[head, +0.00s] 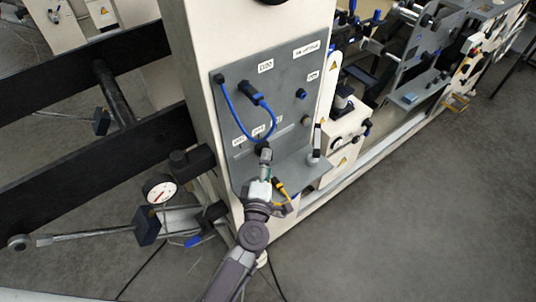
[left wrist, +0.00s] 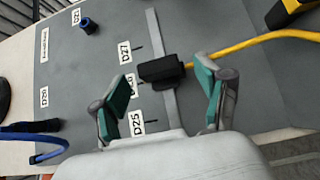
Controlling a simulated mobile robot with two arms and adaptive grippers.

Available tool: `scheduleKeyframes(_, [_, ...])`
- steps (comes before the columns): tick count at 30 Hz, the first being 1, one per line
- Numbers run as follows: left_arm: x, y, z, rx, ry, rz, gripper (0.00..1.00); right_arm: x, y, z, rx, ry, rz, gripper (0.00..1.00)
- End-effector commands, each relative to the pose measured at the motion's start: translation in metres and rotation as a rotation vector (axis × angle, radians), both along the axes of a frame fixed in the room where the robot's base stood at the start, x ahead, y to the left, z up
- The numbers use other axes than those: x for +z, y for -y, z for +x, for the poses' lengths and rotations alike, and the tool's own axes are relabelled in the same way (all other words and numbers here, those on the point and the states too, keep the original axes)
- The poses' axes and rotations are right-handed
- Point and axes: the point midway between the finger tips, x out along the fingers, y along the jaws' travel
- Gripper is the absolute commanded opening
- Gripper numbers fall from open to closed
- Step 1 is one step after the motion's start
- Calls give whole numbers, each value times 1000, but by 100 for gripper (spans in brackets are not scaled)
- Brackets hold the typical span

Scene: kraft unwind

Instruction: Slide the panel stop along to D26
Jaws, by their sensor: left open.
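The panel stop looks like a black block (left wrist: 161,69) on a pale vertical rail (left wrist: 157,32) in the left wrist view, with a yellow cable (left wrist: 245,45) at its right end. It sits between the D27 label (left wrist: 125,52) and the partly hidden D26 label (left wrist: 131,84). The D25 label (left wrist: 137,122) is nearer my gripper. My left gripper (left wrist: 165,82) is open, with teal-padded fingers either side of the block; contact is not clear. In the head view my left gripper (head: 264,160) is at the panel's lower part, hiding much of the stop. My right gripper is not in view.
The grey panel (head: 225,120) carries a looped blue cable (head: 237,118) and knobs. A shelf (head: 300,175) juts out below. A dial gauge (head: 160,190) and black bars (head: 70,95) stand at left. The floor (head: 420,220) at right is clear.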

Motion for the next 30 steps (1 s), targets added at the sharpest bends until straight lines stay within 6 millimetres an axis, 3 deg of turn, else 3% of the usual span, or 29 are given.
scheduleKeyframes(6, [-1,-6,-49,-1,-3,1,75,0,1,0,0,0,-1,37])
scheduleKeyframes(12, [-1,-9,-75,0,-2,2,75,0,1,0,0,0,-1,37])
scheduleKeyframes(30, [-1,-9,-82,-1,-1,2,75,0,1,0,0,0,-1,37])
